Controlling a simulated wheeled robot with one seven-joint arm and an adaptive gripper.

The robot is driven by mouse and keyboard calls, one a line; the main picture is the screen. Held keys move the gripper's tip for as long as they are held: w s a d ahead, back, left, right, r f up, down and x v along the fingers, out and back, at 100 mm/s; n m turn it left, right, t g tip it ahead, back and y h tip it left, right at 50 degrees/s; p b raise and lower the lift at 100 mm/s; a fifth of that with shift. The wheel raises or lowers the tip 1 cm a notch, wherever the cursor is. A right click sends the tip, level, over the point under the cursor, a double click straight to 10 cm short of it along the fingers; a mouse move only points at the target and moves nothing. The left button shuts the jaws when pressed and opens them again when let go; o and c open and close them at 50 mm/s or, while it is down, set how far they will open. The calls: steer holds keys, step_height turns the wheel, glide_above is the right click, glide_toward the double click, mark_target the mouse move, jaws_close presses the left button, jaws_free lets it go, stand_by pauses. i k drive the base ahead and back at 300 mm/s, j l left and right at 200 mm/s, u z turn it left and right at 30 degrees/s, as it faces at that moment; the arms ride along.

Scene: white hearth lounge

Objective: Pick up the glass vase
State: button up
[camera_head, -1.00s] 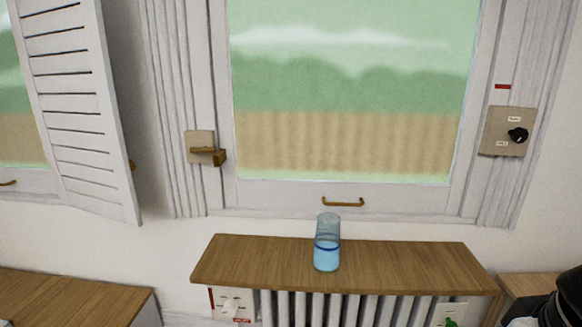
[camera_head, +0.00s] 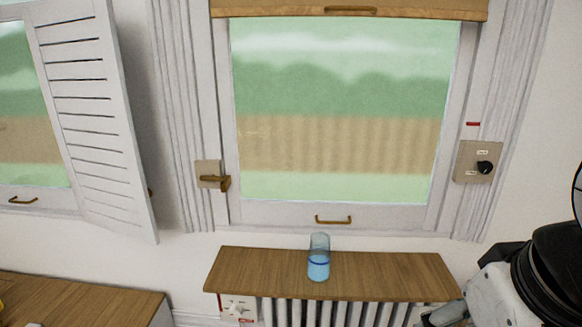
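The glass vase (camera_head: 319,262) is a clear bluish cylinder with a dark blue band and what looks like blue water in its lower part. It stands upright on the wooden shelf (camera_head: 245,270) above the radiator, in front of the window. Nothing touches it. My arm shows at the lower right, well to the right of the vase. My gripper's fingertips are not visible in this view.
A white radiator (camera_head: 330,313) stands under the shelf. The window (camera_head: 340,110) has a brass handle (camera_head: 333,220) just above the vase. A louvred shutter (camera_head: 95,120) hangs at the left. A wooden cabinet top (camera_head: 80,302) is at the lower left. The shelf around the vase is clear.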

mark_target(318, 267)
steer(key=i+j+z, duration=0.15)
steer(key=i+j, duration=0.65)
steer(key=i, duration=0.05)
